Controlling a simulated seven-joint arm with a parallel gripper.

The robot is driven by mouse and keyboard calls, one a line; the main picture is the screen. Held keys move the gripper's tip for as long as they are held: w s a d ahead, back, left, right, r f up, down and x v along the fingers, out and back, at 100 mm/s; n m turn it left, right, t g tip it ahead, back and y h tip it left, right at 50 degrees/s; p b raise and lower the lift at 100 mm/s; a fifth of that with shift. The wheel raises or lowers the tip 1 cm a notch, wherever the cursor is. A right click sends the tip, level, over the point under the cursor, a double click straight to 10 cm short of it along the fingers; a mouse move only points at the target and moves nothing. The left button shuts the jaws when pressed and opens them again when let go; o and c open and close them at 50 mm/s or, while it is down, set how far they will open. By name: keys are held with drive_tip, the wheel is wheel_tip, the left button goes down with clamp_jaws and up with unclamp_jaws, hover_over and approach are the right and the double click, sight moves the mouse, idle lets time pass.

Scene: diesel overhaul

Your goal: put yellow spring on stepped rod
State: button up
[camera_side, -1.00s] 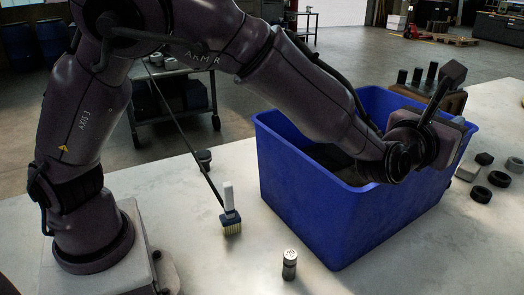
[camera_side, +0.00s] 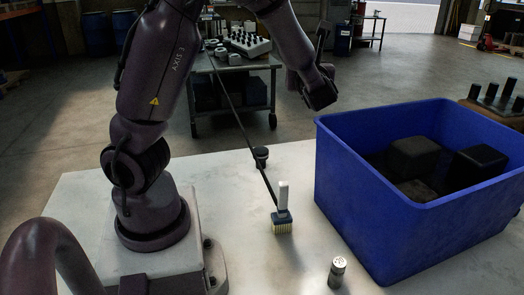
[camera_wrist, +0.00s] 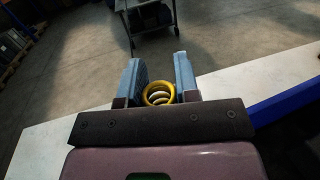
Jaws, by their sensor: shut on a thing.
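The yellow spring (camera_wrist: 158,93) sits between the two grey-blue fingers of my gripper (camera_wrist: 158,62) in the wrist view, near their base. My gripper is shut on it, and its open coil end faces the camera. In the side view my arm's end is raised behind the blue bin's left side, and the spring cannot be made out there. Several dark upright pegs (camera_side: 491,94) stand on a wooden block at the far right. I cannot tell whether one of them is the stepped rod.
A blue bin (camera_side: 350,190) with dark blocks inside stands on the pale table (camera_side: 95,195). A brush (camera_side: 282,215) and a small metal cylinder (camera_side: 337,271) stand left of it. A cart (camera_side: 232,93) is behind. The table between brush and bin is clear.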

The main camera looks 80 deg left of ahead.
drive_tip(key=s+a+n+g, duration=0.3)
drive_tip(key=s+g, duration=0.1)
drive_tip(key=s, duration=0.3)
drive_tip(key=s+a+n+g, duration=0.3)
drive_tip(key=s+g, duration=0.2)
drive_tip(key=s, duration=0.3)
hover_over(262, 153)
drive_tip(key=x, duration=0.3)
wheel_tip(262, 153, down, 21)
drive_tip(key=shift+s+r, duration=0.1)
drive_tip(key=shift+s, duration=0.05)
drive_tip(key=shift+w+a+f, duration=0.25)
drive_tip(key=shift+a+f, duration=0.1)
drive_tip(key=shift+f, duration=0.1)
wheel_tip(262, 153, down, 2)
drive_tip(key=shift+w+a+f, duration=0.1)
drive_tip(key=shift+f, duration=0.6)
drive_tip(key=shift+f, duration=0.15)
